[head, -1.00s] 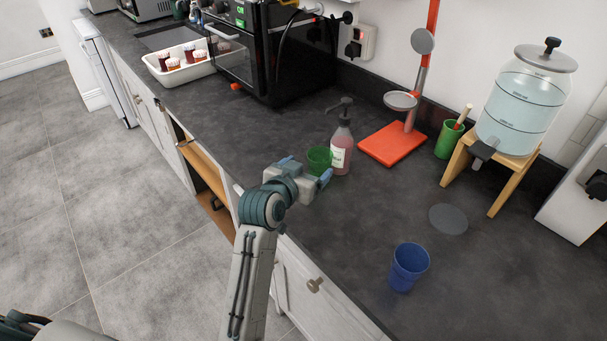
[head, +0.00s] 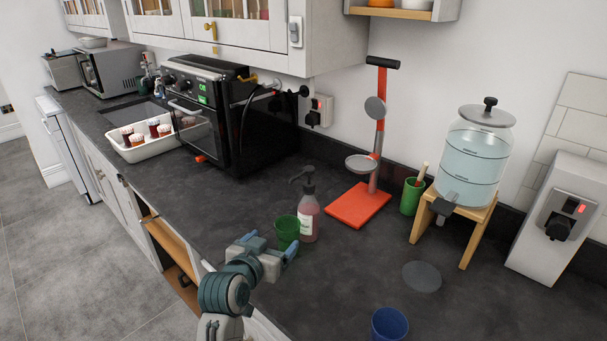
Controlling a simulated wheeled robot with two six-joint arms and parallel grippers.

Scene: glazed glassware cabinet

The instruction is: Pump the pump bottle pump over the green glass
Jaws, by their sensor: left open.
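The pump bottle (head: 309,217) stands upright on the dark counter, with pink liquid, a white label and a dark pump head (head: 303,176) on top. The green glass (head: 286,231) stands upright just left of the bottle, close beside it; its lower part is partly hidden by my gripper. My left gripper (head: 271,243) is open and empty, in front of the green glass on the counter's front side. I cannot tell whether its fingers touch the glass. My right gripper is not in view.
A blue cup (head: 389,325) stands at the front. A red-based press stand (head: 358,205), a green pot (head: 412,196) and a water dispenser (head: 473,155) on a wooden stand are to the right. A black oven (head: 232,115) and a white tray (head: 138,151) are at the left. Counter around the grey disc (head: 422,277) is clear.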

